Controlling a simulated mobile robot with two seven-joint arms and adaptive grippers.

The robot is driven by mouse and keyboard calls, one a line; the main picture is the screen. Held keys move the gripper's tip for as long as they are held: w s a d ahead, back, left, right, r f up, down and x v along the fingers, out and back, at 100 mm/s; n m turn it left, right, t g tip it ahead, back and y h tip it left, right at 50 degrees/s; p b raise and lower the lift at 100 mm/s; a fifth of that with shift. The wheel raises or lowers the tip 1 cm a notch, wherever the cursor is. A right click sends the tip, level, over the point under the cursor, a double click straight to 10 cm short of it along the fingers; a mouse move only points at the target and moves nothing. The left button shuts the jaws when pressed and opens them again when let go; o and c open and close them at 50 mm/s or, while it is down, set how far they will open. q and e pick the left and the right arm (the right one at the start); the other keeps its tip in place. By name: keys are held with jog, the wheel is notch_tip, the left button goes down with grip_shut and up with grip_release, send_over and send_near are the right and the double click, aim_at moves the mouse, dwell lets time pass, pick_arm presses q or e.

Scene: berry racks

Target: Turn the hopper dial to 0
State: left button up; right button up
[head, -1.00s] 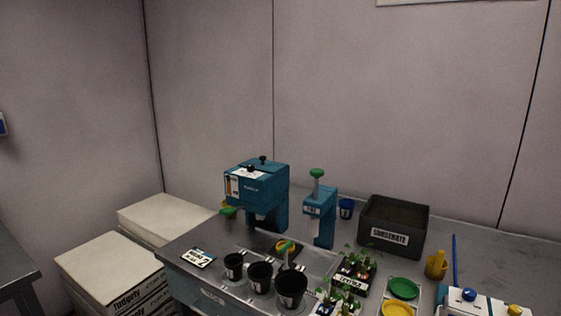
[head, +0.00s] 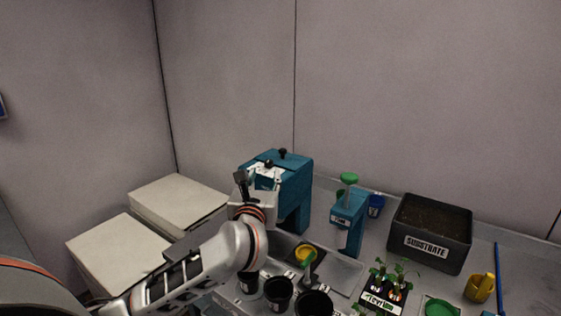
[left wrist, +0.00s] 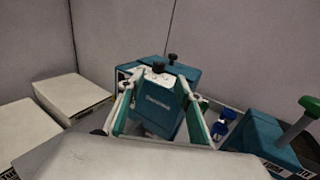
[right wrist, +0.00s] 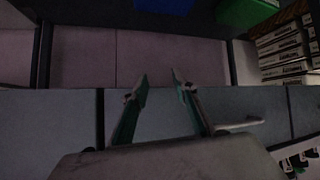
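The teal hopper machine (head: 295,188) stands at the back left of the bench. A black knob (head: 268,164) on a white marked plate on its top looks like the dial; its setting is too small to read. The knob also shows in the left wrist view (left wrist: 158,67). My left gripper (head: 258,178) is in front of the machine and covers part of it. Its fingers are spread and empty in the left wrist view (left wrist: 154,76), framing the machine's front, with no clear contact. My right gripper (right wrist: 160,77) is open and empty, away from the machine.
A second black knob (head: 283,153) is at the back of the machine's top. A teal press (head: 347,220) with a green handle stands to the right. Black pots (head: 278,292) line the front. White boxes (head: 178,203) are at left, a substrate bin (head: 430,234) at right.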

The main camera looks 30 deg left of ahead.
aim_at(268, 163)
pick_arm(q)
jog(key=p+x, duration=0.1)
jog(key=x, duration=0.6)
jog(key=shift+w+a, duration=0.2)
jog(key=shift+c, duration=0.4)
grip_shut()
